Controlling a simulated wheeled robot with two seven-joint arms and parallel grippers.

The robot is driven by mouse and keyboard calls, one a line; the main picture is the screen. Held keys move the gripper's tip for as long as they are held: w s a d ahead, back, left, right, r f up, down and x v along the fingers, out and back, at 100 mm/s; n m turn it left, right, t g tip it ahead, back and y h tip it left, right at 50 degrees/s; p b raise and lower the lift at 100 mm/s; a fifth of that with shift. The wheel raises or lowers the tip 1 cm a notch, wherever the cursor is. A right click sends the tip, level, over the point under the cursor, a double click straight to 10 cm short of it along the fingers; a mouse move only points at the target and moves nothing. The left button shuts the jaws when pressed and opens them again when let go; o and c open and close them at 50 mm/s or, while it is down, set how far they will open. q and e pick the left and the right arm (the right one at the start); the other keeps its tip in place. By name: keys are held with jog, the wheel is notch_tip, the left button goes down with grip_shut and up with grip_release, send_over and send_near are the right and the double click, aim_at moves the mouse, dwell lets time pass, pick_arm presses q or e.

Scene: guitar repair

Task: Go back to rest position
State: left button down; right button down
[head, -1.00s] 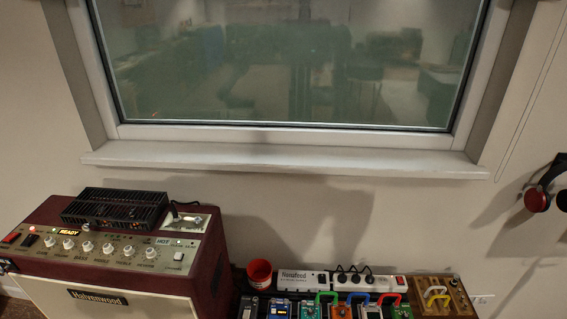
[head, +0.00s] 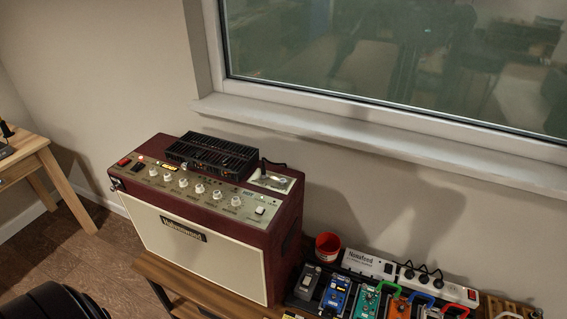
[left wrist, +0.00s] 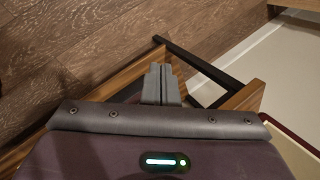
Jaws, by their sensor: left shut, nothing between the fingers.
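My left gripper (left wrist: 160,82) shows in the left wrist view with its two grey fingers together and nothing between them. It points down past the corner of a wooden bench (left wrist: 244,97), with the brown plank floor beyond. The lower part of the view is covered by my own wrist housing. In the head view neither gripper shows. A dark rounded part of my own body is at the bottom left of the head view.
A maroon amplifier (head: 180,259) stands on a wooden bench (head: 186,305). Several pedals, a red cup (head: 327,245) and a power strip (head: 437,281) are at its right. A wooden table (head: 30,160) stands at the left edge. Floor (head: 75,255) is clear between.

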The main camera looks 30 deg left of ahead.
pick_arm(q)
jog(key=s+d+f+h, duration=0.1)
jog(key=d+f, duration=0.2)
jog(key=d, duration=0.9)
jog(key=s+d+f+n+h, duration=0.1)
jog(key=d+f+h, duration=0.1)
jog(key=d, duration=1.1)
jog(key=s+d+f+n+h, duration=0.1)
jog(key=d+f, duration=0.4)
jog(key=d, duration=0.8)
jog(key=shift+s+d+g+h, duration=0.2)
jog(key=shift+s+g+h, duration=0.1)
jog(key=shift+h, duration=0.3)
